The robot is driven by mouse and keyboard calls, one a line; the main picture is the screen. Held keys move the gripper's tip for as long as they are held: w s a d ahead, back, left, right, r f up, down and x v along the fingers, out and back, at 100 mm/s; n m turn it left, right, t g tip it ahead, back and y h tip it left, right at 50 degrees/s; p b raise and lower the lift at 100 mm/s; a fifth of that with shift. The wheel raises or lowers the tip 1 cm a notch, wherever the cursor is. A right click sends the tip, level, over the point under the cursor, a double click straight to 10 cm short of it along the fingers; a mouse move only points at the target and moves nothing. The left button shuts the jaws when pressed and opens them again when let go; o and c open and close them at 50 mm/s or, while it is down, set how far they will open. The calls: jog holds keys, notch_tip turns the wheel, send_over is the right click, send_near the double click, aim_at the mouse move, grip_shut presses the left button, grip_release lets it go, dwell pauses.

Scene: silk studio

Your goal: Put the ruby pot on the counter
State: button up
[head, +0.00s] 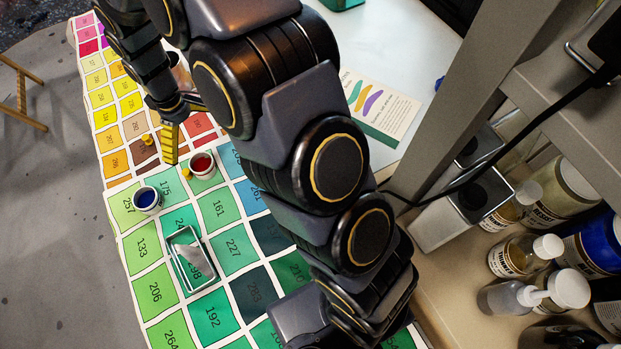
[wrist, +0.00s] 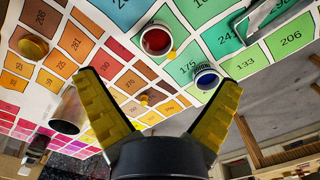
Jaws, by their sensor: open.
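The ruby pot (head: 202,164) is a small white pot of red paint, standing upright on a numbered colour-chart sheet (head: 133,307). In the wrist view the ruby pot (wrist: 156,41) is at top centre, beyond the fingertips. My gripper (head: 170,155) is just up and left of the pot in the head view, with one yellow finger showing. In the wrist view my gripper (wrist: 160,82) has both yellow fingers spread wide, with nothing between them held. A pale flat surface (head: 410,60) lies right of the sheet; I cannot tell if it is the counter.
A blue pot (head: 147,198) stands left of and nearer than the ruby pot. A metal tray (head: 180,270) lies nearer. A small yellow piece (head: 186,172) sits beside the ruby pot. A booklet (head: 378,108) lies on the pale surface. Shelves with jars (head: 512,255) stand at right.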

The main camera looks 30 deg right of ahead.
jog(key=s+d+r+m, duration=0.2)
jog(key=s+d+r, duration=0.3)
jog(key=s+r, duration=0.2)
jog(key=s+d+r+m+g, duration=0.1)
jog(key=s+d+r+m, duration=0.2)
jog(key=s+r, duration=0.4)
jog(key=s+d, duration=0.1)
jog(key=s, duration=0.3)
jog(key=shift+d+m, duration=0.3)
jog(key=shift+d, duration=0.05)
jog(key=s+m, duration=0.1)
jog(key=s, duration=0.2)
jog(key=s+d+r+m, duration=0.1)
jog(key=s, duration=0.2)
jog(key=s+d, duration=0.1)
jog(key=s, duration=0.2)
jog(key=shift+d+r+m, duration=0.1)
jog(key=shift+r+m, duration=0.15)
jog(key=shift+m, duration=0.15)
jog(key=shift+s+g, duration=0.3)
jog(key=shift+s, duration=0.05)
